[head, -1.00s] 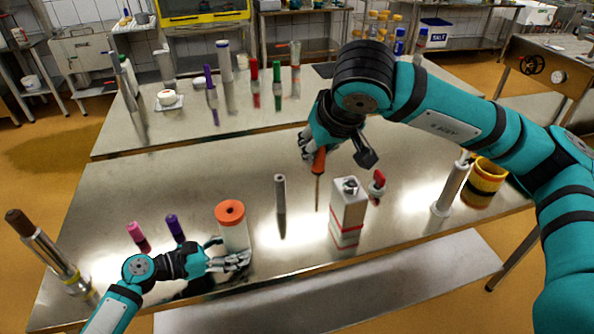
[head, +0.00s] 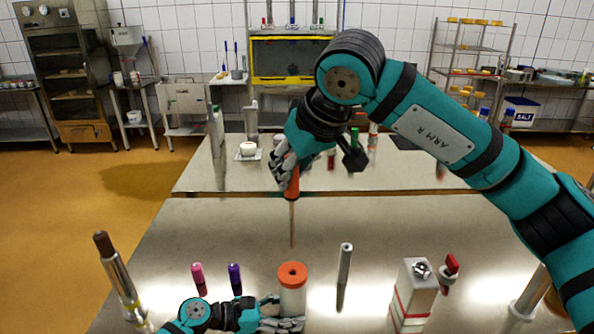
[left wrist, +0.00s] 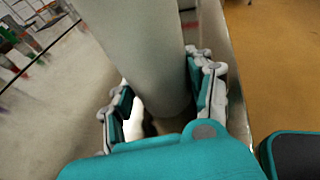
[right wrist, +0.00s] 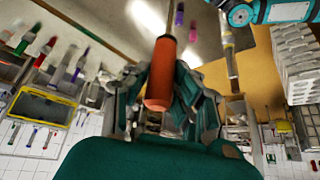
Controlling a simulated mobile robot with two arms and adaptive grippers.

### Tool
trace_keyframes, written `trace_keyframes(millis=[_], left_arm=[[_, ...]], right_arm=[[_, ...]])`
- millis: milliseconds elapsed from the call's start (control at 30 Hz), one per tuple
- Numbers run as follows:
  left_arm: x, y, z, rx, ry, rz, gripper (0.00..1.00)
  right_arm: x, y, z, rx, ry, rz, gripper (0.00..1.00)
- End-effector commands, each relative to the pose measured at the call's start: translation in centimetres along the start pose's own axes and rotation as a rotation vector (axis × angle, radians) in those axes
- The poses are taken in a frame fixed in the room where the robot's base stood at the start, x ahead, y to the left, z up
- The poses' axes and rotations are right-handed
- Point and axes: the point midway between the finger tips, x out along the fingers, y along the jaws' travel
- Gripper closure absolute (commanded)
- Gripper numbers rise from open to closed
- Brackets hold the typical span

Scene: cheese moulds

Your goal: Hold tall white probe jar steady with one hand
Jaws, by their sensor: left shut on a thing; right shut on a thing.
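The tall white probe jar (head: 292,301) with an orange top that has a dark hole stands upright near the table's front edge. My left gripper (head: 283,314) is shut on its side low down; in the left wrist view the jar's pale wall (left wrist: 150,50) rises between the fingers (left wrist: 160,105). My right gripper (head: 285,172) is shut on the orange handle of a probe (head: 292,190), whose thin shaft points down, above the table and behind the jar. The handle also fills the right wrist view (right wrist: 162,75). The jar's lower part is hidden in the head view.
Pink (head: 198,278) and purple (head: 235,279) markers stand left of the jar. A grey cylinder (head: 344,265), a white and red carton (head: 413,290) and a red-topped item (head: 449,268) stand right. A tall brown-topped metal tube (head: 118,275) stands far left.

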Motion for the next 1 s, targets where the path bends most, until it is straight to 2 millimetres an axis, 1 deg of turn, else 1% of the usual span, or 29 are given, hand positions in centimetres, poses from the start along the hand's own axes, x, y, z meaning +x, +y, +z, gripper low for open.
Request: trace_keyframes(millis=[167, 500, 700, 1000], left_arm=[[0.0, -0.1, 0.0, -0.001, 0.000, -0.001, 0.64], [0.0, -0.1, 0.0, -0.001, 0.000, -0.001, 0.64], [0.0, 0.0, 0.0, -0.001, 0.000, -0.001, 0.64], [0.0, 0.0, 0.0, -0.001, 0.000, -0.001, 0.64]], right_arm=[[0.5, 0.1, 0.3, -0.002, -0.002, -0.004, 1.00], [3.1, 0.2, 2.0, -0.002, -0.002, -0.004, 1.00], [4.3, 0.2, 2.8, -0.001, -0.002, -0.005, 1.00], [4.9, 0.2, 3.1, -0.001, 0.000, -0.004, 1.00]])
